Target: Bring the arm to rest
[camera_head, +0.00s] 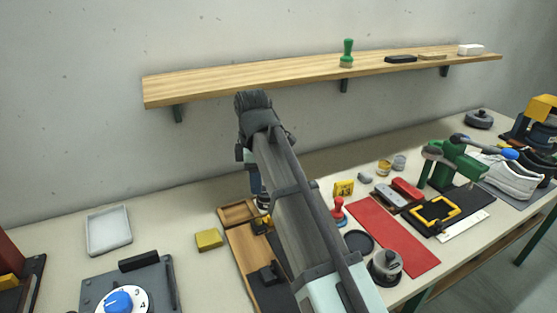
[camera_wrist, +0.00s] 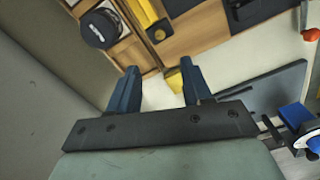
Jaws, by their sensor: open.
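My arm reaches from the bottom of the head view up to a bent elbow near the wall. My gripper hangs beyond it, and its tips are mostly hidden there by the arm. In the wrist view my gripper (camera_wrist: 158,78) is open, its two dark blue fingers apart. Nothing is held between them. A yellow block (camera_wrist: 173,82) shows beyond the fingers, near the right fingertip; it lies on the bench (camera_head: 180,262) left of the wooden tray in the head view (camera_head: 209,239).
The wooden tray (camera_head: 237,238) lies under my arm. A dial fixture (camera_head: 120,298) and a pale tray (camera_head: 108,230) stand left. A red mat (camera_head: 395,240), a green press (camera_head: 452,160) and a white shoe (camera_head: 508,178) are right. A wall shelf (camera_head: 270,80) runs behind.

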